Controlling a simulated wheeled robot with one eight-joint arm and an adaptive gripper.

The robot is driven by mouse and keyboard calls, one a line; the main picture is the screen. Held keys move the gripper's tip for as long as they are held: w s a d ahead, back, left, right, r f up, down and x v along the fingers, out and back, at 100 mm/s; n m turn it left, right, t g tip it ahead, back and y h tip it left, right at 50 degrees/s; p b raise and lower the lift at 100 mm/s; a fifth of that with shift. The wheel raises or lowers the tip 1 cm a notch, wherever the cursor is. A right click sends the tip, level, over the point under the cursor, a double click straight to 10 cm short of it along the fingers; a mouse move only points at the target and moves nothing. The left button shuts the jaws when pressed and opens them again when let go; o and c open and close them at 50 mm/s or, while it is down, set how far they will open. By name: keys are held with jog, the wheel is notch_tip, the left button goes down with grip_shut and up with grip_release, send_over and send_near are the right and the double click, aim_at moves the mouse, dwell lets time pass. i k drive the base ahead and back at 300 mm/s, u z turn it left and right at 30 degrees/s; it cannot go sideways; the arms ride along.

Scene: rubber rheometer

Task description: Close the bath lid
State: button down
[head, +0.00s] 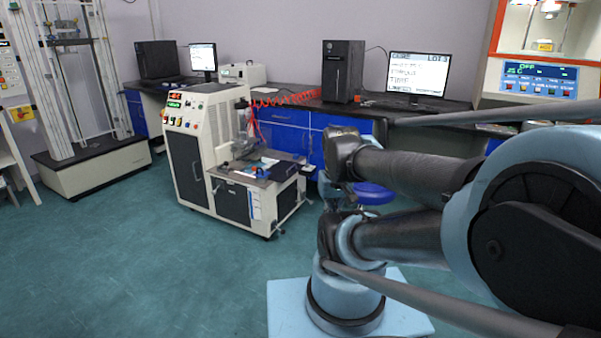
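I cannot make out a bath lid for certain. A white floor-standing machine (197,150) with a button panel and a red and green display stands in the middle of the head view. Its lower right part has a low work deck (282,182) with a dark plate and small metal fittings. An upright grey fitting rises at the back of this deck, too small to tell whether it is a lid. My gripper cannot be made out.
A blue bench with a black top (300,104) runs along the back wall, carrying a computer tower (342,71) and monitors. A tall frame machine (84,85) stands at left. A blue stool (373,194) is partly behind my arm. Green floor (140,265) is clear at front left.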

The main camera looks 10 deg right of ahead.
aim_at(280, 172)
jog(key=i, duration=1)
